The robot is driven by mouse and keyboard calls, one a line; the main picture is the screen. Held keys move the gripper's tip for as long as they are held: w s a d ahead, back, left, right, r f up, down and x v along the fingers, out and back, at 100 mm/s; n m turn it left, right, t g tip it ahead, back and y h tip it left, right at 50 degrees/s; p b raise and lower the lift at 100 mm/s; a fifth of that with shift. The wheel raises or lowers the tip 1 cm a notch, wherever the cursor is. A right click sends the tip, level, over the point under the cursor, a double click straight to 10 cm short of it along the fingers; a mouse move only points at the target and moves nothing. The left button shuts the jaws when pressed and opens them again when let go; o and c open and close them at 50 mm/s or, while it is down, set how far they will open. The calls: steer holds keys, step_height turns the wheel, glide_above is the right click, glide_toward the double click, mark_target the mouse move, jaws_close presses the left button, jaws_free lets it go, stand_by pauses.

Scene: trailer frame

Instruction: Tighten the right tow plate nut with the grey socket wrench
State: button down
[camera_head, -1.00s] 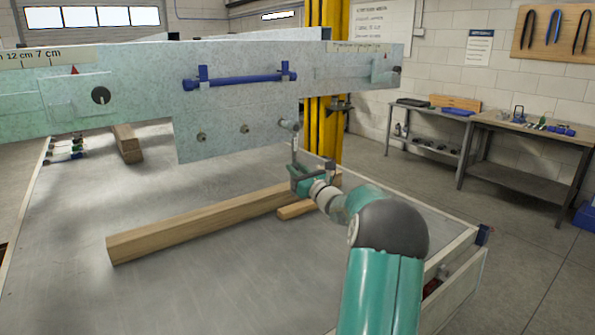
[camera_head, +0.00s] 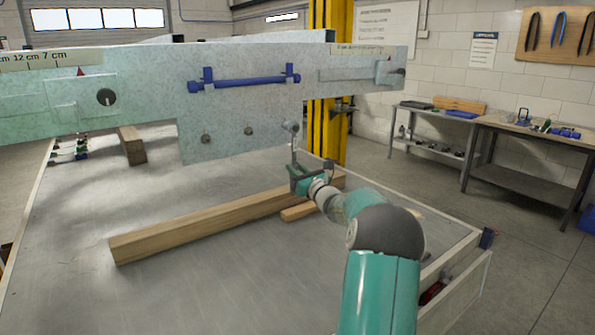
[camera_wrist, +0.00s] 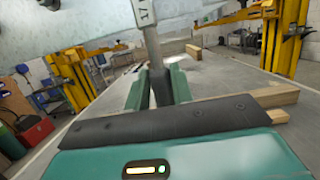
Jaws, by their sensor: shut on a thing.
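The grey socket wrench (camera_head: 293,144) stands roughly upright in my gripper (camera_head: 298,172), its socket head up at the lower right corner of the tow plate (camera_head: 225,148). The head covers the place of the right nut, which is hidden; I cannot tell how fully it is seated. Two other nuts show on the plate, the left one (camera_head: 206,138) and the middle one (camera_head: 249,131). In the wrist view the wrench shaft (camera_wrist: 153,48), marked 17, rises from between the shut fingers of my gripper (camera_wrist: 158,82).
A long wooden beam (camera_head: 200,228) and a shorter block (camera_head: 298,212) lie on the grey deck below my gripper. A yellow post (camera_head: 330,125) stands behind the plate. A blue bar (camera_head: 245,82) is fixed to the frame above. The deck's front left is clear.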

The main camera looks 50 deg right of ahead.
steer(key=c, duration=1.9)
jaws_free()
jaws_close()
steer(key=shift+w+a+r+m+h, duration=0.15)
steer(key=shift+a+m+h, duration=0.25)
steer(key=shift+a+m, duration=0.65)
steer(key=shift+w+a+r+m+h, duration=0.1)
steer(key=shift+w+a+m+h, duration=0.05)
steer(key=shift+a+m, duration=0.4)
steer(key=shift+w+a+r+m+h, duration=0.15)
steer(key=shift+a+m, duration=0.2)
steer(key=shift+m, duration=0.25)
